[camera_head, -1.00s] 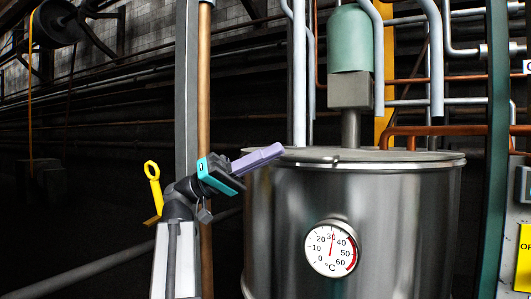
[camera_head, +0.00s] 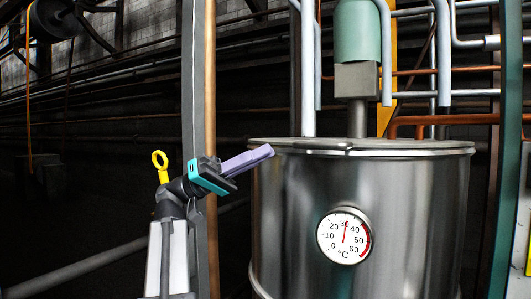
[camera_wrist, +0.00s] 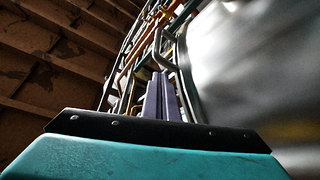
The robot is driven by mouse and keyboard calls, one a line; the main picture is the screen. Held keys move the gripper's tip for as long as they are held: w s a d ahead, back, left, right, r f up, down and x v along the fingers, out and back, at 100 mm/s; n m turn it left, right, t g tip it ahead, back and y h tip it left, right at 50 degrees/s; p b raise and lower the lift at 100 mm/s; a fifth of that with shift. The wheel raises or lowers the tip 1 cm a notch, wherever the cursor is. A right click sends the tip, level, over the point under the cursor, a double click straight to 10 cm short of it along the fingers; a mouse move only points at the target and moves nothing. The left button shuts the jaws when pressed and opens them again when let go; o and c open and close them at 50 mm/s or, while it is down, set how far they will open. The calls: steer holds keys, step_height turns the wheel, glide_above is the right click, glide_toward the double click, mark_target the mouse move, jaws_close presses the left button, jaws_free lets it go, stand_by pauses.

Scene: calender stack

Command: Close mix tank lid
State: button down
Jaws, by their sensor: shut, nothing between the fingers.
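The mix tank (camera_head: 290,225) is a large steel cylinder with a round dial thermometer on its front. Its lid (camera_head: 425,149) lies flat across the top, seen almost edge-on, with a small dark fitting at its front edge. My gripper (camera_head: 262,154) has purple fingers, shut with nothing between them, pointing up and right. In the head view the fingertips overlap the tank's upper left rim; I cannot tell whether they touch. In the wrist view the fingers (camera_wrist: 161,98) stand beside the steel tank wall (camera_wrist: 250,70); the lid cannot be made out there.
A green motor (camera_head: 356,35) on a shaft stands above the lid. Several pale and copper pipes (camera_head: 308,80) rise behind the tank. A grey post and copper pipe (camera_head: 210,90) stand behind my arm. A dark green post (camera_head: 509,150) stands at right. The left side is dark.

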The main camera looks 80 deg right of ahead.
steer(key=shift+w+d+f, duration=0.15)
steer(key=shift+w, duration=0.7)
steer(key=shift+w, duration=0.1)
